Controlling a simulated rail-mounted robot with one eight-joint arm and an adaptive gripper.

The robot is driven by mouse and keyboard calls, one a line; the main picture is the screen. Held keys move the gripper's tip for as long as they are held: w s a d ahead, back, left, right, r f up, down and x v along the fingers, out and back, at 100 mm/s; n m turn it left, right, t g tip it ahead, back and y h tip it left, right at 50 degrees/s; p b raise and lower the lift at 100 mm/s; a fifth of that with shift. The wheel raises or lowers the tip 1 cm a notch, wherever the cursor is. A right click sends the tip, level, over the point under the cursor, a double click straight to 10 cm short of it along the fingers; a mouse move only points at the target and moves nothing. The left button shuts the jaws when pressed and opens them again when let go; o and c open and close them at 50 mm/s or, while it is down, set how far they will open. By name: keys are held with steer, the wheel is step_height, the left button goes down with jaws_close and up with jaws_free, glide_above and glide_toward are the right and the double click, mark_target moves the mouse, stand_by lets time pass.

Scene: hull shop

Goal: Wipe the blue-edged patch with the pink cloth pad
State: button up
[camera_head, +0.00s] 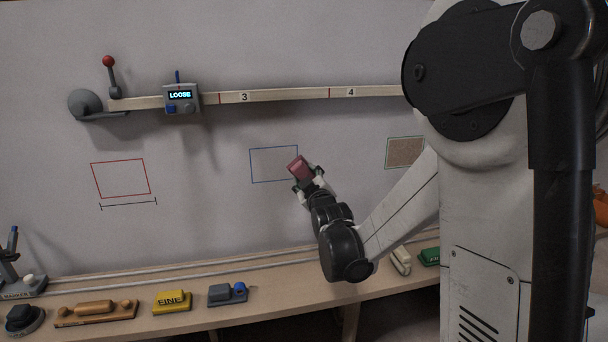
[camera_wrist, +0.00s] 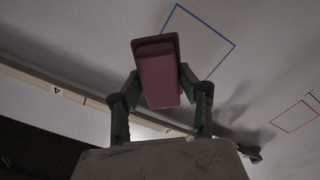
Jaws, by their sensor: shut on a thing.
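My gripper (camera_head: 308,183) is shut on the pink cloth pad (camera_head: 298,167). In the head view the pad is at the right edge of the blue-edged patch (camera_head: 270,165) and covers part of its outline. In the wrist view the pad (camera_wrist: 158,80) sits between the two green-tipped fingers of the gripper (camera_wrist: 160,88), and the blue-edged patch (camera_wrist: 208,45) shows behind it, its lower left part hidden. The inside of the patch looks the same pale grey as the wall. I cannot tell whether the pad touches the wall.
A red-edged patch (camera_head: 121,179) is to the left and a brown, green-edged patch (camera_head: 405,152) to the right. A rail (camera_head: 285,95) with a box reading LOOSE (camera_head: 181,97) crosses above. A bench (camera_head: 170,318) below bears a yellow FINE block (camera_head: 172,301) and other tools.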

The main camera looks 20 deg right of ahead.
steer(key=s, duration=0.4)
steer(key=shift+a, duration=0.2)
stand_by(0.3)
steer(key=shift+w, duration=0.1)
